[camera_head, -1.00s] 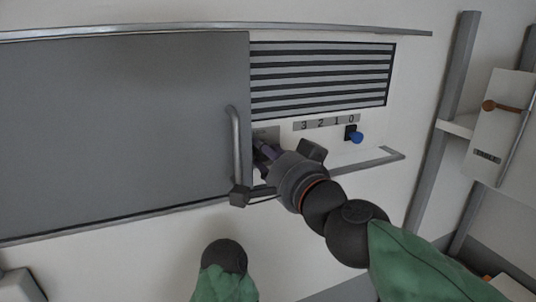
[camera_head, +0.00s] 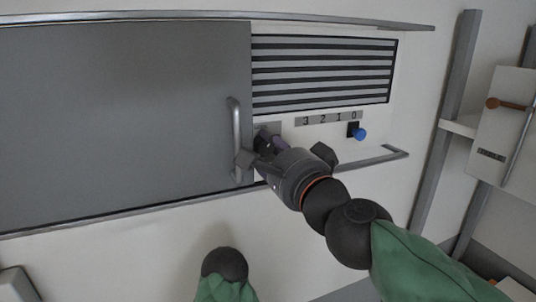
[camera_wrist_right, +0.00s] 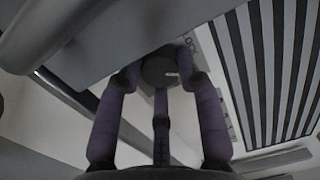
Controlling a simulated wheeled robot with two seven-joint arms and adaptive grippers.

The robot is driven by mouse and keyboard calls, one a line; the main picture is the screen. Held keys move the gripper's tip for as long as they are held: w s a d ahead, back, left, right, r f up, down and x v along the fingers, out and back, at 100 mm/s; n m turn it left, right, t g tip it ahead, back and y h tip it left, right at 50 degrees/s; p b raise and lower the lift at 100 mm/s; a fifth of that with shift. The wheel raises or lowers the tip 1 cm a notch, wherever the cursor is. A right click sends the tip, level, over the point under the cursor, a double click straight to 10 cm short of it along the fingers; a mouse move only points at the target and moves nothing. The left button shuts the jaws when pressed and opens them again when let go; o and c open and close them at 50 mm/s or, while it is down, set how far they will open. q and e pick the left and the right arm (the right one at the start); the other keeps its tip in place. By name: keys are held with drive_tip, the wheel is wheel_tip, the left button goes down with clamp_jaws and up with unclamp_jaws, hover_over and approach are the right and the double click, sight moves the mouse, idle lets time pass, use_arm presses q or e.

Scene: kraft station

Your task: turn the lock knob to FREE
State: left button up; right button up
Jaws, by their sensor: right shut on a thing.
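The lock knob (camera_wrist_right: 158,70) is a dark round knob with a short white mark, seen in the right wrist view below the grey door. A plate with letters, partly reading "LOC" (camera_wrist_right: 188,42), lies behind it. The purple fingers of my right gripper (camera_wrist_right: 160,82) are closed around the knob's sides. In the head view my right gripper (camera_head: 267,143) reaches the panel just right of the door handle, and its body and fingers hide most of the knob. The rest of the lettering, including any FREE mark, cannot be read. My left gripper is out of view.
The upright grey door handle (camera_head: 235,135) is very close to the gripper's left side. A grey sliding door (camera_head: 120,115) fills the left. Right are a louvred vent (camera_head: 320,72), a 3-2-1-0 scale (camera_head: 328,118), a blue knob (camera_head: 360,134) and a projecting rail (camera_head: 372,161).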

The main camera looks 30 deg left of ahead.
drive_tip(key=shift+d+r+m, duration=0.1)
drive_tip(key=shift+m, duration=0.4)
drive_tip(key=o, duration=1.2)
drive_tip(key=shift+w, duration=0.1)
drive_tip(key=shift+c, duration=0.2)
drive_tip(key=shift+w, duration=0.1)
